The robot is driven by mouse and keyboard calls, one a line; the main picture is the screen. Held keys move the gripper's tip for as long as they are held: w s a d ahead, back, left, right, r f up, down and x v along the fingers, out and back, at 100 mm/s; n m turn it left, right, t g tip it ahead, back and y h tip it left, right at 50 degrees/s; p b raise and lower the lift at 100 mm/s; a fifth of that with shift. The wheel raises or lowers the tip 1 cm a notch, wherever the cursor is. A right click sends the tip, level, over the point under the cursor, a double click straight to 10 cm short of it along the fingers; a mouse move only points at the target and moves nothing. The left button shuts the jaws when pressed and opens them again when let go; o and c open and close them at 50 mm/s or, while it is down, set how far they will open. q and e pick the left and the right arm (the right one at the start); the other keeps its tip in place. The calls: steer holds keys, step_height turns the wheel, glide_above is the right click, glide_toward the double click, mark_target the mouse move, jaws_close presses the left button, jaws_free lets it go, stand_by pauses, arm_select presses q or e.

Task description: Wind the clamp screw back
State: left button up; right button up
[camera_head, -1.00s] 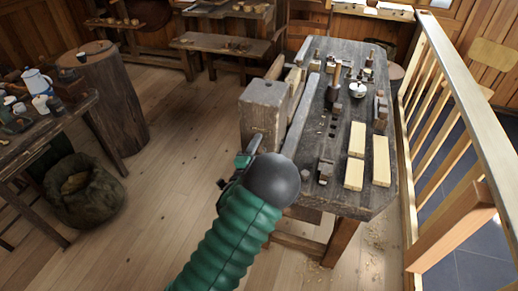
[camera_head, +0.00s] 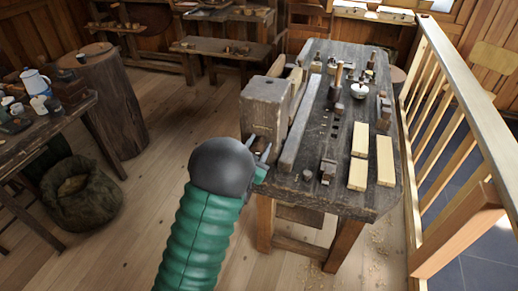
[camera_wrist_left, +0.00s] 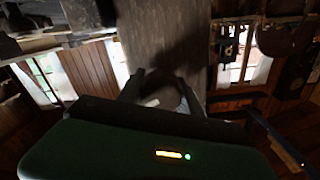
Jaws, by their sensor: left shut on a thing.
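The wooden vise block (camera_head: 265,100) stands at the left end of the workbench (camera_head: 350,200). My left gripper (camera_head: 262,148) is at the near lower face of this block, with its grey fingers pointing up toward it. In the left wrist view my left gripper (camera_wrist_left: 160,88) is shut on a dark rounded piece, the clamp screw (camera_wrist_left: 160,98), in front of a broad grey wooden face. The screw is dim there, and the wrist hides it in the head view. My right gripper is in neither view.
A wooden railing (camera_head: 465,85) runs along the right.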

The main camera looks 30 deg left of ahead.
arm_select(q)
steer(key=n+b, duration=0.2)
steer(key=n, duration=0.4)
steer(key=shift+a+b, duration=0.1)
steer(key=shift+b, duration=0.25)
steer(key=n+b, duration=0.1)
steer(key=n, duration=0.5)
steer(key=shift+b, duration=0.3)
steer(key=n, duration=0.5)
steer(key=shift+b, duration=0.3)
steer(key=n, duration=0.5)
steer(key=shift+n+p, duration=0.3)
steer(key=shift+n, duration=0.1)
steer(key=n+p, duration=0.1)
steer(key=n, duration=0.3)
steer(key=shift+r+n, duration=0.1)
steer(key=shift+n, duration=0.2)
steer(key=n+p, duration=0.2)
steer(key=n, duration=0.1)
steer(key=shift+w+a+n, duration=0.1)
steer(key=shift+n, duration=0.2)
steer(key=n+p, duration=0.3)
steer(key=n, duration=0.2)
steer(key=n+p, duration=0.2)
steer(key=n, duration=0.3)
steer(key=shift+p, duration=0.35)
steer(key=n, duration=0.3)
steer(key=shift+n+p, duration=0.3)
steer(key=shift+p, duration=0.1)
steer(key=n, duration=0.4)
